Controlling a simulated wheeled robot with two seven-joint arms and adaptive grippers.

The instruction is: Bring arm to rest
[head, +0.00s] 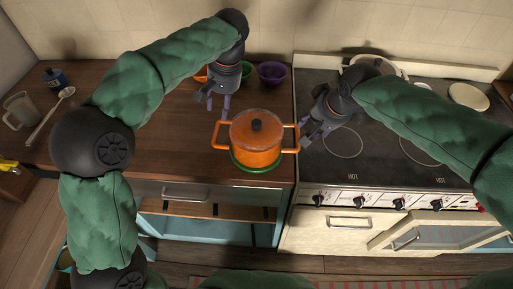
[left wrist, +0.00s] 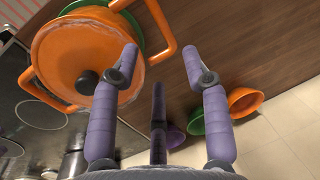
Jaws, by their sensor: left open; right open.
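My left gripper (head: 219,103) hangs over the wooden counter, behind and left of an orange lidded pot (head: 254,152). My right gripper (head: 316,134) is by the left edge of the stove, just right of the pot's right handle. Its fingers look open and hold nothing; whether they touch the handle I cannot tell. The pot, which also shows in the left wrist view (left wrist: 70,50), stands upright on a green round base (head: 257,168) with its lid on.
Purple (head: 272,73), green (left wrist: 217,110) and orange (left wrist: 246,101) bowls stand by the back wall near my left gripper. A lidded pan (head: 377,66) is at the stove's back.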

